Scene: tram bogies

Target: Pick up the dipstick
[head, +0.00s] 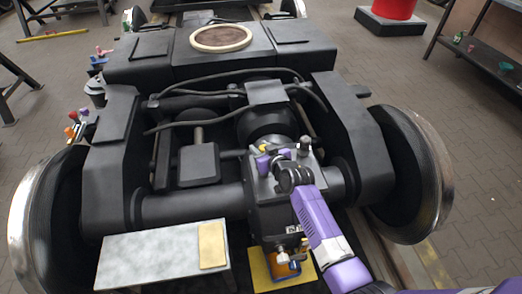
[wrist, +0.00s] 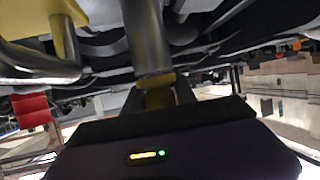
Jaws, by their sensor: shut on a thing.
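My gripper (head: 266,160) is over the dark grey gearbox (head: 268,205) at the near middle of the bogie. In the wrist view, my gripper (wrist: 158,98) is shut on a small yellow piece, which I take as the top of the dipstick (wrist: 155,81). A grey round rod or tube stretches from it to the top of the picture. In the head view, a small yellow spot by the fingers looks like the dipstick (head: 262,148). The arm hides part of the gearbox. I cannot tell whether the dipstick's lower end is inside the gearbox.
A grey plate (head: 150,258) with a tan pad (head: 211,245) lies at the near left. A yellow tray (head: 262,278) with small fittings sits below the gearbox. Large wheels (head: 415,170) stand at both sides. Black hoses (head: 190,95) cross the frame. A bench (head: 480,65) stands right.

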